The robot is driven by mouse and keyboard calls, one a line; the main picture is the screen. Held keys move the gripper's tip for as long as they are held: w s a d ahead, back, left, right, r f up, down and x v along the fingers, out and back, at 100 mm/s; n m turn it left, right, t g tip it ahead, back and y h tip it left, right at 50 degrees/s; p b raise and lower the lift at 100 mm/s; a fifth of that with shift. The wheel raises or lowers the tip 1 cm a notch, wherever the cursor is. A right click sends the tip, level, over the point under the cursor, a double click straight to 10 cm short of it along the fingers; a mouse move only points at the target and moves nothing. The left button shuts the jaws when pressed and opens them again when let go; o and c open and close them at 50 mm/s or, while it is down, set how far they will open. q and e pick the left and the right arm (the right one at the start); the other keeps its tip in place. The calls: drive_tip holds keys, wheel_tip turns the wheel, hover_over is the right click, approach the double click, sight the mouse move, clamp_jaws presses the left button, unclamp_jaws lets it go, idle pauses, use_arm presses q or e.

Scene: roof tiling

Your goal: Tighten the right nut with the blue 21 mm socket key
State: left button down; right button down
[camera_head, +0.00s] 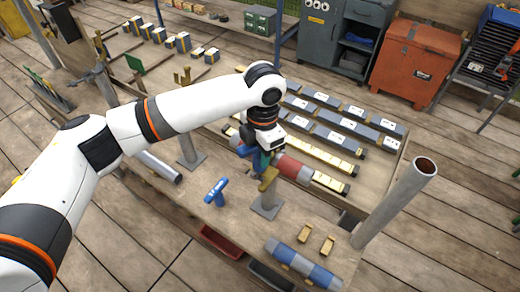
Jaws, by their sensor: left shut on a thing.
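A blue T-shaped key (217,191) with pale marks on its handle stands on the wooden bench, left of a grey stand. My left gripper (262,152) reaches down over the bench from the left. It is shut on a small blue and teal thing, largely hidden by the gripper, so I cannot tell exactly what it is. Just below and right of it are a yellow bracket (268,179) on the grey stand and a red and grey cylinder (292,168). I cannot make out the right nut. My right gripper is not in view.
A tall grey pipe (395,203) stands upright at the bench's right. A blue and grey cylinder (303,262) and two small yellow blocks (316,238) lie at the front. Rows of labelled grey bars (340,120) lie behind. A red cabinet (415,62) stands beyond.

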use_arm(q)
drive_tip(key=shift+r, duration=0.1)
idle(0.3)
drive_tip(key=shift+n+p, duration=0.3)
drive_tip(key=shift+p, duration=0.2)
drive_tip(key=shift+r+p, duration=2.8)
drive_tip(key=shift+r, duration=0.15)
